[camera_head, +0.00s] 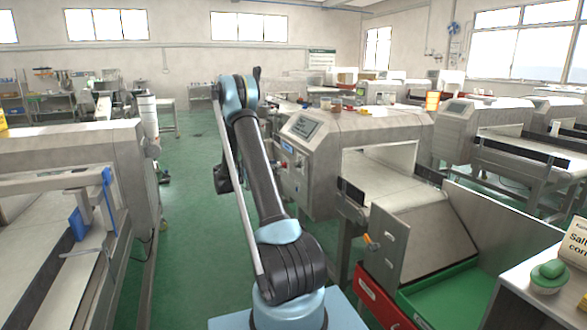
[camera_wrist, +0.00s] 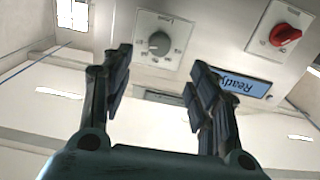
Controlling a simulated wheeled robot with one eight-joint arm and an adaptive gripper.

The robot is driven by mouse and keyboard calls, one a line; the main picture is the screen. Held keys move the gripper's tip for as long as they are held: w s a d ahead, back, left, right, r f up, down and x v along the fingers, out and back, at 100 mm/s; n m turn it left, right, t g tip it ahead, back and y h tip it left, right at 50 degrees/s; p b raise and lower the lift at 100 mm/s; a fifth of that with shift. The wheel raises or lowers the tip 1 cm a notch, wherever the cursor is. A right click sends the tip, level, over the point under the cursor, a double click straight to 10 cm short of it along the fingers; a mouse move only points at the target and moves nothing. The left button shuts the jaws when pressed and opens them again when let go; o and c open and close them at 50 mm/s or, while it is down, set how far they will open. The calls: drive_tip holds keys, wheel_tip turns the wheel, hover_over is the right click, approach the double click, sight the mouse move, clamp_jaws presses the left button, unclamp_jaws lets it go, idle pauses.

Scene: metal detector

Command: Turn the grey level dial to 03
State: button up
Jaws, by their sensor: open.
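The grey level dial (camera_wrist: 159,43) is a round knob on a square white plate (camera_wrist: 142,55) in the wrist view, between and beyond my fingertips. Small marks surround it, too small to read, so its setting cannot be told. My gripper (camera_wrist: 157,82) is open and empty, its two dark fingers apart and clear of the dial. In the head view my arm reaches toward the front of a metal detector (camera_head: 350,128); my gripper is mostly hidden behind my arm there.
In the head view a conveyor machine (camera_head: 75,160) stands left, a green tray (camera_head: 450,300) at lower right. The green floor between is clear.

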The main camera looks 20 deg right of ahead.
sight(295, 164)
drive_tip(key=d, duration=1)
drive_tip(key=shift+w+d, duration=0.2)
drive_tip(key=shift+d, duration=0.05)
drive_tip(key=c, duration=1.1)
